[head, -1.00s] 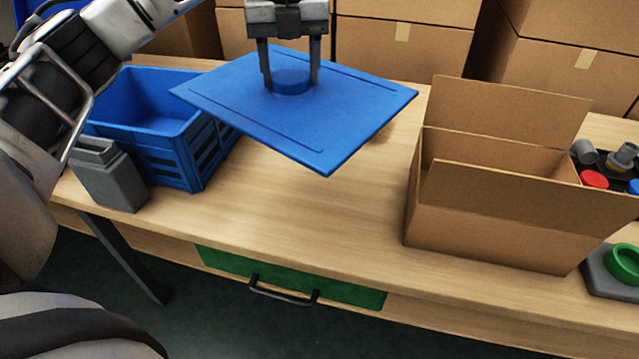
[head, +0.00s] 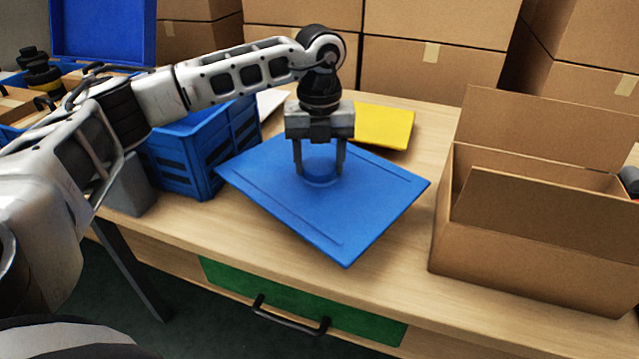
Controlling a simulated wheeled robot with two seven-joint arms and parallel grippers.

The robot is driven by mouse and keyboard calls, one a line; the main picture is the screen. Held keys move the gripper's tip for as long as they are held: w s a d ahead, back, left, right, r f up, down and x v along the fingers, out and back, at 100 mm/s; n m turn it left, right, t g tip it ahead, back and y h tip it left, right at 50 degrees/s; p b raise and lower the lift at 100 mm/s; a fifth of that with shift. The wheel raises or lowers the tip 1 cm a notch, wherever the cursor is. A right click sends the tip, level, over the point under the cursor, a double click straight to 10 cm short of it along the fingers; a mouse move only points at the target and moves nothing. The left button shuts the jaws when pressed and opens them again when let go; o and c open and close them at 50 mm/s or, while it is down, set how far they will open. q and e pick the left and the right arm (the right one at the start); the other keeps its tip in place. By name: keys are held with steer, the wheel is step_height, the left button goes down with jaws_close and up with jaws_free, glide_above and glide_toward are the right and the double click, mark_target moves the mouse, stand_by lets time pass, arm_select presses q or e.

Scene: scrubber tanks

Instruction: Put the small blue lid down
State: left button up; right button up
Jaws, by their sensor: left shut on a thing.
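The small blue lid (head: 355,215) is a flat blue panel with a round raised knob in its middle. It is in the centre of the head view, low over the wooden table (head: 235,235). I cannot tell whether it touches the table top. My left gripper (head: 320,172) points down from above and is shut on the knob, one finger on each side. My right gripper is not in view.
A blue crate (head: 205,160) stands left of the lid, with a grey container (head: 125,185) beside it. An open cardboard box (head: 520,250) stands to the right. A yellow panel (head: 385,127) lies behind the lid. A green drawer (head: 345,315) is in the table front.

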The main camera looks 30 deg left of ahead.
mark_target(319, 182)
arm_select(q)
step_height(319, 182, down, 5)
steer(key=shift+r+b, duration=0.15)
steer(key=shift+b, duration=0.2)
steer(key=shift+f, duration=0.25)
steer(key=shift+f, duration=0.1)
steer(key=o, duration=1.1)
